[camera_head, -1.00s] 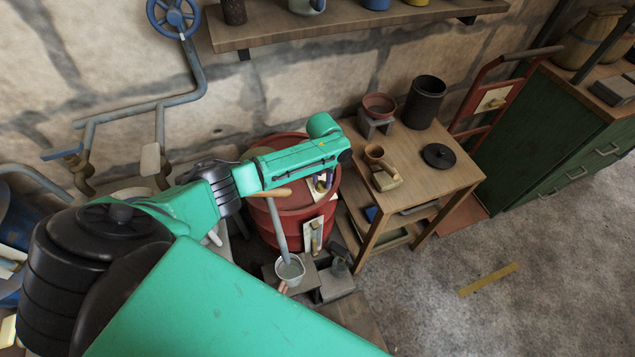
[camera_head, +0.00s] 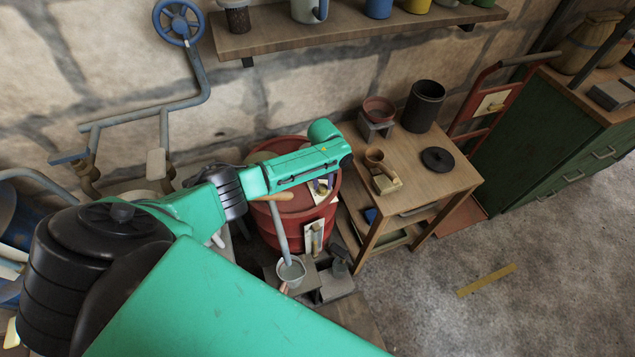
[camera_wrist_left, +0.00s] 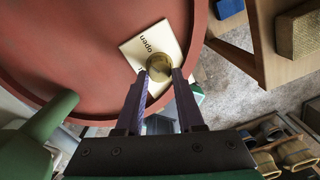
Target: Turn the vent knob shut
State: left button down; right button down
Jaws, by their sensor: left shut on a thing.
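The vent knob (camera_wrist_left: 158,68) is a round brass knob on the red drum (camera_wrist_left: 60,60). A cream label (camera_wrist_left: 147,40) with the word "open" lies beside the knob on the drum top. My left gripper (camera_wrist_left: 160,74) has its two fingers on either side of the knob and is shut on it. In the head view the red drum (camera_head: 278,222) stands under my green left arm. There my left gripper (camera_head: 322,185) shows only in small part at the drum's top right, with much of it hidden by the arm. My right gripper is not in view.
A wooden table (camera_head: 445,180) with pots and a black lid (camera_head: 438,158) stands right of the drum. A blue valve wheel (camera_head: 178,22) and pipes are on the wall. The floor at right is mostly clear.

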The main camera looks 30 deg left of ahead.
pick_arm(q)
jog(key=n, duration=0.1)
jog(key=d+n+p, duration=0.1)
jog(key=n, duration=0.1)
jog(key=d+r+n, duration=0.1)
jog(key=n, duration=0.1)
jog(key=shift+w+h+p, duration=0.3)
jog(key=shift+w+p, duration=0.05)
jog(key=shift+p, duration=0.05)
jog(key=n, duration=0.3)
jog(key=shift+d+r+t+p, duration=0.2)
jog(key=shift+r+t+p, duration=0.1)
jog(key=shift+r+p, duration=0.05)
jog(key=c, duration=1.1)
grip_release()
jog(key=shift+d+f, duration=0.1)
jog(key=shift+f, duration=0.05)
jog(key=o, duration=0.5)
jog(key=shift+w+f, duration=0.1)
jog(key=shift+w, duration=0.1)
jog(key=shift+o, duration=0.4)
jog(key=shift+w+f, duration=0.1)
jog(key=shift+f, duration=0.05)
jog(key=shift+s+a, duration=0.3)
jog(key=shift+a, duration=0.05)
jog(key=shift+r, duration=0.3)
notch_tip(320, 180, up, 15)
jog(key=shift+s+f+b, duration=0.15)
jog(key=shift+s+b, duration=0.3)
